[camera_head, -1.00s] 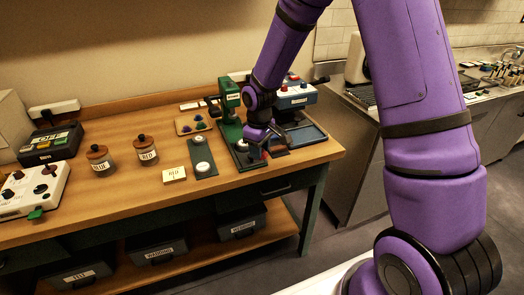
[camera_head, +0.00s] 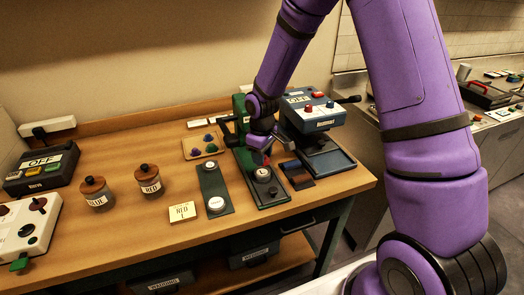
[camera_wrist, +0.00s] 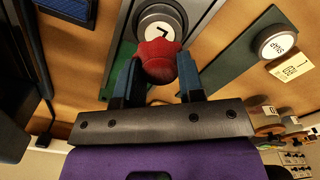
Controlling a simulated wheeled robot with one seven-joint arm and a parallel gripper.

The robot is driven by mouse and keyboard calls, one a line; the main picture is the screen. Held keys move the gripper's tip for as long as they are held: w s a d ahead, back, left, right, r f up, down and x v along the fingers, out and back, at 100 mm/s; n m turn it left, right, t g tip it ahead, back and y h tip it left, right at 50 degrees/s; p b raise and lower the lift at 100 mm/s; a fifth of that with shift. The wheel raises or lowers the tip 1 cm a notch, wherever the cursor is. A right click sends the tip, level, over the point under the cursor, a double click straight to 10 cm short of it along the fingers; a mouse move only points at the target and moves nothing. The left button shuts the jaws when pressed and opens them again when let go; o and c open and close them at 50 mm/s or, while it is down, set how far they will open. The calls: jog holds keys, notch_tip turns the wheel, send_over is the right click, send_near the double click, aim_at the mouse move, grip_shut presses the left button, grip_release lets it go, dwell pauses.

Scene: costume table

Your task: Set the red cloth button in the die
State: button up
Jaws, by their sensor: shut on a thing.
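The red cloth button (camera_wrist: 160,60) is between the two blue fingers of my gripper (camera_wrist: 162,82) in the wrist view. It is a domed red piece. The gripper is shut on it. The die (camera_wrist: 158,24), a round pale disc with a dark mark in a dark ring, lies just beyond the button, which overlaps its edge in this view. In the head view the die (camera_head: 262,174) sits on the green press base (camera_head: 270,196), and my gripper (camera_head: 264,147) is just behind and above it. I cannot tell whether button and die touch.
The green press column (camera_head: 240,112) stands close behind my gripper. Two lidded jars (camera_head: 148,184) stand farther left. A blue-topped machine (camera_head: 312,112) stands at right.

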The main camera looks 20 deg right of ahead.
aim_at(262, 172)
jog(key=shift+f, duration=1.85)
jog(key=shift+f, duration=0.55)
jog(key=o, duration=0.6)
jog(key=shift+r, duration=0.1)
jog(key=shift+r, duration=5.45)
jog(key=shift+r, duration=0.1)
